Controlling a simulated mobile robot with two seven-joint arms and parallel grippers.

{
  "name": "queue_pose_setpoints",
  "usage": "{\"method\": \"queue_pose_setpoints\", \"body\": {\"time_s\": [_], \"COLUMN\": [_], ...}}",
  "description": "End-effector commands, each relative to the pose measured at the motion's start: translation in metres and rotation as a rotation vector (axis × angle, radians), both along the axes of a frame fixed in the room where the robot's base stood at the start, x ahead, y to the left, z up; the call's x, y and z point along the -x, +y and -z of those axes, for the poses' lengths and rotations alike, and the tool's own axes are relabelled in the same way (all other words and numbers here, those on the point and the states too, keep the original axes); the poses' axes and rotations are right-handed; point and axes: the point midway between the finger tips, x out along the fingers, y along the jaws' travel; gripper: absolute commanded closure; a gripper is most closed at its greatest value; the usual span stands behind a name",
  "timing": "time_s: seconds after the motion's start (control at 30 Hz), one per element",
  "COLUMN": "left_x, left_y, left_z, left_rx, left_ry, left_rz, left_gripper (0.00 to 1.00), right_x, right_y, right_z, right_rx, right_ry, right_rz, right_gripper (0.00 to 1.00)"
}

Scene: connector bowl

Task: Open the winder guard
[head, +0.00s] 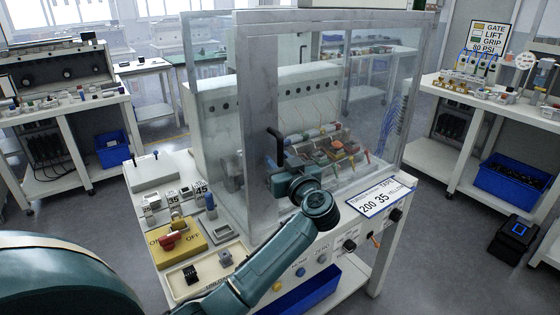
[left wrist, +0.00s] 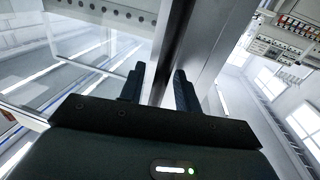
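The winder guard (head: 322,55) is a clear-panelled box with a grey metal frame, standing over the winder on a white bench. Its front looks closed. A black handle (head: 275,142) sticks out beside the thick front-left post. My left gripper (head: 277,178) is at the lower end of this handle, its arm reaching up from below. In the left wrist view, the two dark fingers (left wrist: 159,88) are apart, with the grey metal post (left wrist: 190,40) behind the gap. I cannot tell whether the handle lies between them. My right gripper is not in view.
The bench's left side holds a yellow ON/OFF switch box (head: 178,242) and small parts. A label plate (head: 380,198) sits at its front right. Side benches stand left and right, with blue bins (head: 512,180) below.

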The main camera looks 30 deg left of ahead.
Motion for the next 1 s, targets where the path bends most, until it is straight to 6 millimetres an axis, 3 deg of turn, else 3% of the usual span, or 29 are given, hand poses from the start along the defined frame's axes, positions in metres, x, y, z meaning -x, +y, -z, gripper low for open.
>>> {"method": "queue_pose_setpoints", "body": {"time_s": [0.27,0.67,1.0], "left_x": [-0.0005,-0.0004,-0.0003], "left_y": [0.001,0.0007,0.0005], "left_z": [0.0003,0.0004,0.0006], "left_rx": [0.0,0.0,0.0], "left_ry": [0.0,0.0,0.001], "left_rz": [0.0,0.0,0.0], "left_gripper": [0.68,1.0,1.0], "right_x": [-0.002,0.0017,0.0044], "right_y": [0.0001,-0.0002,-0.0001], "right_z": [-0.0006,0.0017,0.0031], "right_rx": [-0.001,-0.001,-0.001], "right_ry": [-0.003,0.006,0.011], "right_rz": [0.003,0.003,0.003], "right_gripper": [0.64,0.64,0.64]}}
